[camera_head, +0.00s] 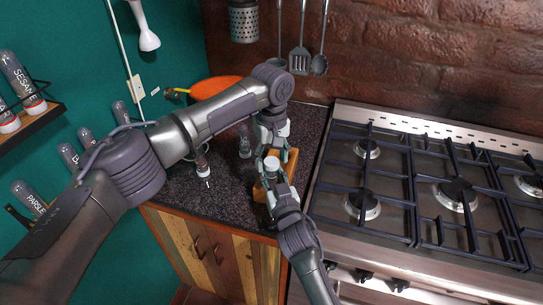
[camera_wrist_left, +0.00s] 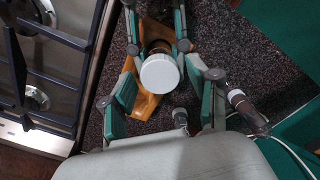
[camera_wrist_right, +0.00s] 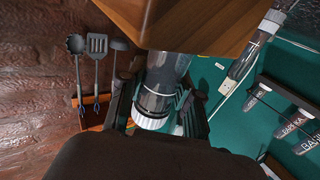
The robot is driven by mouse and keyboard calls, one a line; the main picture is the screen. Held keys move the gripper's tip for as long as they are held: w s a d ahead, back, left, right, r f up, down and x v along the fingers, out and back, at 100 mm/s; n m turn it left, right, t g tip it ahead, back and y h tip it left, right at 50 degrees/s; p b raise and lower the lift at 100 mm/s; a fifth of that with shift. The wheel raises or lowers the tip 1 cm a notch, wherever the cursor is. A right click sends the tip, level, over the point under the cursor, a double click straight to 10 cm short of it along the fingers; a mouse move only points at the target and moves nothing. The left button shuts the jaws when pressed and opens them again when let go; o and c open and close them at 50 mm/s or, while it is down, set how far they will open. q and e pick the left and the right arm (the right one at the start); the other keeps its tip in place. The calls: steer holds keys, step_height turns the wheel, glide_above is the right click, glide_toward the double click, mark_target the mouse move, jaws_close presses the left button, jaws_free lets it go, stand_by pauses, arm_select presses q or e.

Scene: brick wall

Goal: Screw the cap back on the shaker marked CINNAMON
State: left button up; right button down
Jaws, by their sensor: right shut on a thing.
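A shaker (camera_wrist_right: 168,68) stands upright on the wooden block. Its label is not readable, so I cannot tell if it says CINNAMON. The white cap (camera_wrist_left: 160,73) sits at its top, and shows in the head view (camera_head: 271,163); how tightly it sits I cannot tell. My right gripper (camera_head: 271,180) is shut on the shaker's body, and its fingers show at the far side in the left wrist view (camera_wrist_left: 158,28). My left gripper (camera_head: 270,146) is open just beside the cap, its fingers on both sides with gaps in the left wrist view (camera_wrist_left: 161,85).
The wooden block (camera_head: 292,160) stands on the dark counter (camera_head: 228,190), left of the gas stove (camera_head: 440,190). Two other shakers (camera_head: 244,142) (camera_head: 202,163) stand behind and left. More shakers line the teal wall.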

arm_select(q)
jaws_close()
steer(key=m, duration=1.6)
steer(key=shift+m, duration=0.3)
steer(key=m, duration=0.9)
steer(key=shift+o, duration=0.8)
jaws_free()
